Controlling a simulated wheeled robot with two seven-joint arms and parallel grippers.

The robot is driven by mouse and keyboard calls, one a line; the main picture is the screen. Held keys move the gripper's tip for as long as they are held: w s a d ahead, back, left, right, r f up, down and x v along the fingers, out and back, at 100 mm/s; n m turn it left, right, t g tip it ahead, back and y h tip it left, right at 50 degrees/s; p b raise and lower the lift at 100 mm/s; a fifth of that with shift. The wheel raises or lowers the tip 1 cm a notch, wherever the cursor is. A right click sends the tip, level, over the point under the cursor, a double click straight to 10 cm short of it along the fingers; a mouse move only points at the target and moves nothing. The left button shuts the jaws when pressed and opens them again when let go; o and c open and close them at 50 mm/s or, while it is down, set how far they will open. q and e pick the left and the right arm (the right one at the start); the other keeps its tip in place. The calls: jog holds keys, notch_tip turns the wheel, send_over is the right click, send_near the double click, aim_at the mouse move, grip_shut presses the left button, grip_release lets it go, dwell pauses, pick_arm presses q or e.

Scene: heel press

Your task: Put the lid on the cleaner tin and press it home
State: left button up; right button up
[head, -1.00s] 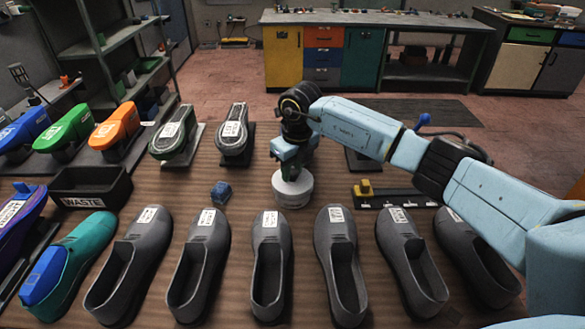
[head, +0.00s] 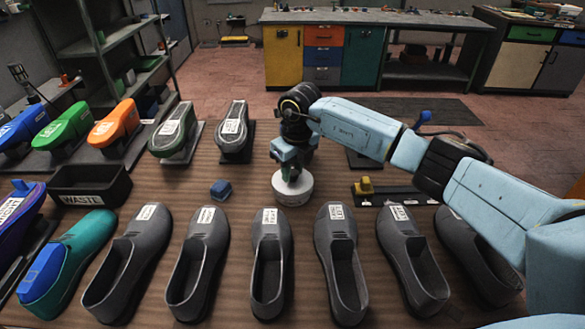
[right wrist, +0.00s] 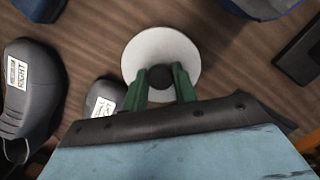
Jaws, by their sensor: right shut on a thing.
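The white round cleaner tin (head: 292,194) stands on the wooden bench below my right gripper (head: 290,175). In the right wrist view the pale round lid (right wrist: 140,51) fills the space under my right gripper (right wrist: 161,80), with a dark round knob (right wrist: 161,75) at its middle. The green fingers are shut on the knob, one on each side. The lid appears to lie over the tin, but I cannot tell whether it is fully seated; the seam is not clear. My left gripper is not in view.
A row of grey shoes (head: 270,262) stands in front of the tin. A small blue block (head: 221,189) lies to its left, and a black waste bin (head: 92,184) is further left. A black rail with a yellow block (head: 364,186) lies to its right.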

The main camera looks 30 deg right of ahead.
jog(key=shift+f, duration=0.2)
dwell(0.7)
jog(key=o, duration=1.3)
jog(key=shift+r, duration=0.15)
jog(key=shift+r+p, duration=2.35)
jog(key=shift+r, duration=1)
